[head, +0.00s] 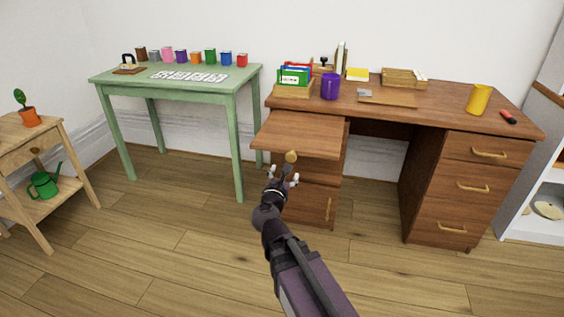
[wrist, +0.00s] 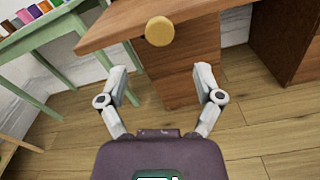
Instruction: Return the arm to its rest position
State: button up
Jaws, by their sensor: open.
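My gripper (head: 283,179) is open and empty in front of the brown desk (head: 435,108). In the wrist view its two fingers (wrist: 163,92) are spread wide, with nothing between them but a view of the desk's side and the floor. A pull-out board or drawer (head: 300,134) sticks out from the desk's left part. Its round brass knob (head: 291,157) is just beyond my fingertips in the head view. In the wrist view the knob (wrist: 159,31) shows above and ahead of the fingers, apart from them.
A green table (head: 180,88) with several coloured cups and white cards stands at the left. A wooden stand (head: 35,150) holds a potted plant and a green watering can (head: 44,182). A white shelf (head: 545,180) is at the right. The floor (head: 160,260) in front is clear.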

jog(key=s+d+f+m+g+h+p, duration=0.1)
jog(key=s+d+f+m+g, duration=0.1)
jog(key=d+f+m+g, duration=0.35)
jog(key=s+d+f+m+g+h, duration=0.1)
jog(key=s+d+f+m+g, duration=0.2)
jog(key=d+m, duration=0.55)
jog(key=s+a+f+m+g+y+p, duration=0.2)
jog(key=s+f+m+g+y, duration=0.6)
jog(key=s+m, duration=0.5)
notch_tip(320, 180, up, 39)
jog(key=w+m+p, duration=0.2)
jog(key=p, duration=3.6)
jog(key=shift+g, duration=0.35)
